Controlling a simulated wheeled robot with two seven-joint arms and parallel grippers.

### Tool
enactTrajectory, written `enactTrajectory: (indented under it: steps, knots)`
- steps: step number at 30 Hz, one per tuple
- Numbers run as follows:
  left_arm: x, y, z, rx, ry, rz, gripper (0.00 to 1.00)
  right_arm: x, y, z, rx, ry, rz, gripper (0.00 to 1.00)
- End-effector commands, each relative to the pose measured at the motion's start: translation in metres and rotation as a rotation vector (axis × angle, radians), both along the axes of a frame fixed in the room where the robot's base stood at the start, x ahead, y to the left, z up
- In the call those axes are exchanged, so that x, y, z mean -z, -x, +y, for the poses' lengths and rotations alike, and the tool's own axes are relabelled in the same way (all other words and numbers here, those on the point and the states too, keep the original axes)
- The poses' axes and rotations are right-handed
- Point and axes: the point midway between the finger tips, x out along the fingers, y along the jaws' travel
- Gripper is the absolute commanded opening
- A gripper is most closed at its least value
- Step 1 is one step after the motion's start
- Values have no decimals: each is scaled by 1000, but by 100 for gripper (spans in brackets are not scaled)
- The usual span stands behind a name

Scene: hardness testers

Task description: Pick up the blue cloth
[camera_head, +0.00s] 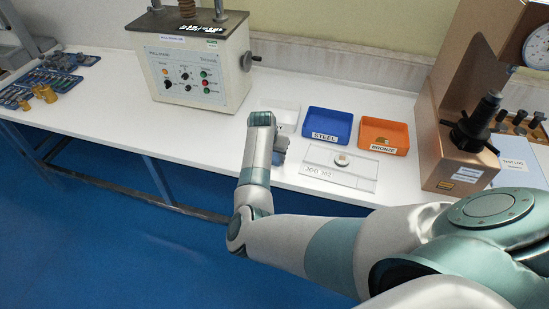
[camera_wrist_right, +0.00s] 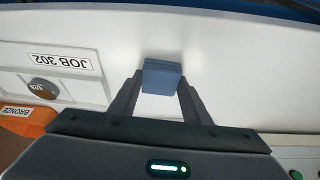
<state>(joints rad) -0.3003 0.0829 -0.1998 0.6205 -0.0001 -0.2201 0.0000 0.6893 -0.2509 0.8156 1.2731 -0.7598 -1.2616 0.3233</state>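The blue cloth (camera_wrist_right: 162,76) shows in the right wrist view as a small folded block between the fingertips of my right gripper (camera_wrist_right: 162,88). One finger stands at each side of it, close to or touching its edges. I cannot tell whether the fingers press on it or whether it is off the table. In the head view my right gripper (camera_head: 281,148) is low over the white table, left of the clear JOB 302 plate. My left gripper is not in view.
The JOB 302 plate (camera_head: 318,172) holds a round sample (camera_head: 342,159). Behind it are a blue STEEL tray (camera_head: 327,124) and an orange BRONZE tray (camera_head: 385,134). A tester (camera_head: 199,74) stands behind left, a brown tester (camera_head: 452,150) at right. The white table (camera_head: 120,108) is clear at left centre.

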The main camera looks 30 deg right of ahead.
Motion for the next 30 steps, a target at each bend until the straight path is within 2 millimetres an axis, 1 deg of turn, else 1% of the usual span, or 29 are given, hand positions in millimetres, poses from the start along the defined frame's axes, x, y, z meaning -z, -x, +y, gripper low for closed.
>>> enactTrajectory:
  steps: [8,13,17,21,24,30]
  knots:
    - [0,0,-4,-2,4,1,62,-1,0,0,0,0,0,22]
    - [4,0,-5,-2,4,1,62,-7,-1,0,0,1,-2,22]
    - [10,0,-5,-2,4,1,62,-20,-1,0,0,1,-4,22]
    - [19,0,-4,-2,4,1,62,-41,-1,-1,1,1,-5,22]
    - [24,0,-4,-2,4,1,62,-51,7,-22,5,4,-3,22]
    - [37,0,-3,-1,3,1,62,-74,20,-58,4,4,-3,22]
